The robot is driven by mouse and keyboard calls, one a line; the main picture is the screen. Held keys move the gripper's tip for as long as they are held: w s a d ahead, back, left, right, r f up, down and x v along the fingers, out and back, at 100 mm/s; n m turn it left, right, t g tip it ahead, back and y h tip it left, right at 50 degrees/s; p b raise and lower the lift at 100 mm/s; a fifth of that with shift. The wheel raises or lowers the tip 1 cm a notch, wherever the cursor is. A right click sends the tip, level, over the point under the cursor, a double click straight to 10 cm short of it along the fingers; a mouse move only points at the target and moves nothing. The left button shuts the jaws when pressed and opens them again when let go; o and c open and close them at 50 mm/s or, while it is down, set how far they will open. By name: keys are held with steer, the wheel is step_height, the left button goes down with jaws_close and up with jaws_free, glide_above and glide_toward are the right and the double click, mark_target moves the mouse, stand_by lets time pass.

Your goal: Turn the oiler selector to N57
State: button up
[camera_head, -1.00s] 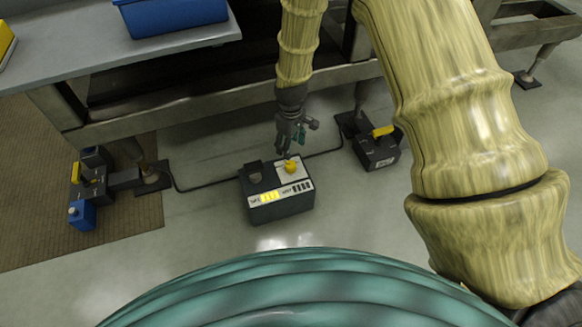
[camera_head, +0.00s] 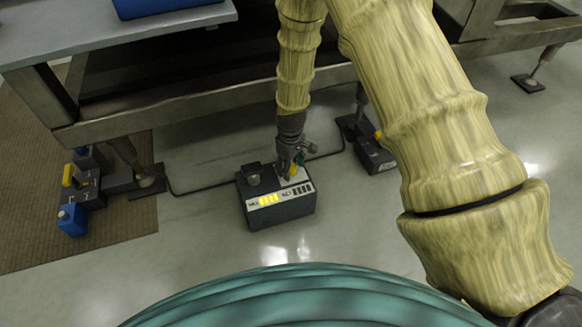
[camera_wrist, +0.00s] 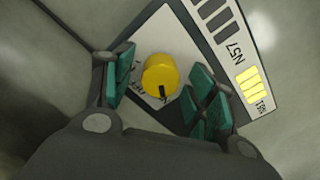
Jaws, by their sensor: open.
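The oiler box (camera_head: 280,209) is a dark box on the floor with a white label strip along its front top edge. The yellow selector knob (camera_wrist: 160,76) sits on a white plate on the box top and has a black pointer mark. My gripper (camera_head: 291,170) is over the knob, pointing down. In the wrist view my gripper (camera_wrist: 160,88) is open, with its green-padded fingers on either side of the knob. In that view the strip reads N57 (camera_wrist: 233,53) beside dark bars and another label, seemingly I95, beside lit yellow bars (camera_wrist: 249,81). Small marks around the knob are partly hidden.
A metal bench (camera_head: 150,62) stands behind the box, with a blue bin (camera_head: 170,6) on it. A black cable (camera_head: 205,188) runs on the floor. Dark units with yellow parts stand left (camera_head: 87,186) and right (camera_head: 372,152). Floor in front is clear.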

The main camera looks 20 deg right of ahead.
steer(key=shift+c, duration=0.2)
steer(key=c, duration=1)
